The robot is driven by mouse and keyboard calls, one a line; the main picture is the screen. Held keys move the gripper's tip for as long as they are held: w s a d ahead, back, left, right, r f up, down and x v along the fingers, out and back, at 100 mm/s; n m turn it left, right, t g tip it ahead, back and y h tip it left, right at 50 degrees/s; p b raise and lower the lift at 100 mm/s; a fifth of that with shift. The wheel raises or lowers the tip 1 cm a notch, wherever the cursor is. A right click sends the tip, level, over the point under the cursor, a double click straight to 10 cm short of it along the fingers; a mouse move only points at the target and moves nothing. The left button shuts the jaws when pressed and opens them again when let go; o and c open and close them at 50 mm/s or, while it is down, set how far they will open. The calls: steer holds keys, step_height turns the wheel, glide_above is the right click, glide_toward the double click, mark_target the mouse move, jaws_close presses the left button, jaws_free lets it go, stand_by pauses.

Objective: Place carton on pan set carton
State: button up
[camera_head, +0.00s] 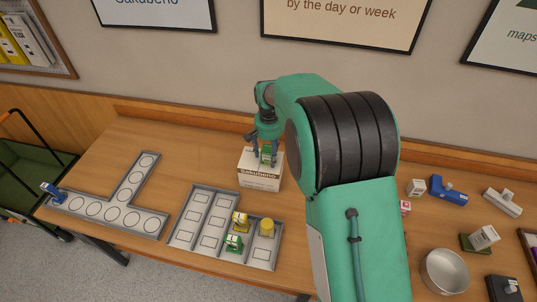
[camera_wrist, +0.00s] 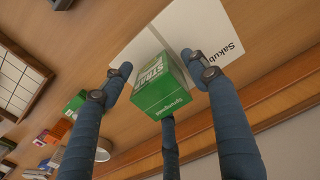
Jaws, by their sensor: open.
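A small green carton (camera_wrist: 158,92) with white lettering sits between the spread fingers of my gripper (camera_wrist: 165,85) in the wrist view. In the head view the green carton (camera_head: 266,152) shows above the top of the white pan set carton (camera_head: 259,178), marked "Sakubeno". The white carton's top (camera_wrist: 205,25) lies behind the green one in the wrist view. The green carton appears to rest on it, though its underside is hidden. My gripper (camera_head: 265,150) is open around the green carton, with fingers on several sides.
A metal pot (camera_head: 445,271), a blue item (camera_head: 447,190) and several small goods stand at right. Bare table surrounds the white carton's left side.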

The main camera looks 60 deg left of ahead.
mark_target(269, 149)
step_height(269, 149, up, 12)
steer(key=shift+f+p, duration=0.1)
steer(key=shift+p, duration=0.9)
steer(key=shift+w, duration=0.1)
stand_by(0.5)
